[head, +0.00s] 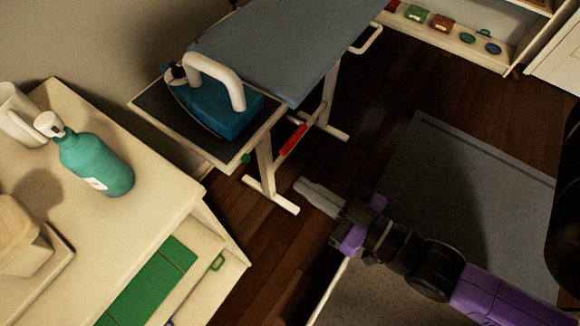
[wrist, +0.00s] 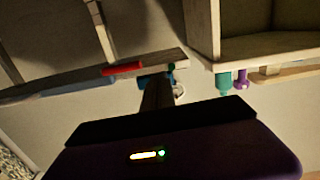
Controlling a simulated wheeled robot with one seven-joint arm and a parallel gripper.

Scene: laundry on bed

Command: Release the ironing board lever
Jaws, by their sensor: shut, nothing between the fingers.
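The ironing board (head: 290,45) has a grey-blue top and white legs, and stands at the top middle of the head view. A red lever (head: 293,140) sits on its leg frame below the top. It also shows in the wrist view as a short red bar (wrist: 122,69). My gripper (head: 308,191) is shut and empty. In the head view it appears below and slightly right of the lever, apart from it. In the wrist view my gripper (wrist: 158,93) points toward the board's frame, with the red lever to its left.
A blue iron (head: 215,105) rests on the board's end tray. A cream cabinet (head: 130,125) with a teal spray bottle (head: 97,162) stands at left. A grey mat (head: 440,165) lies on the right. Dark wooden floor (head: 375,120) is clear between the board and mat.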

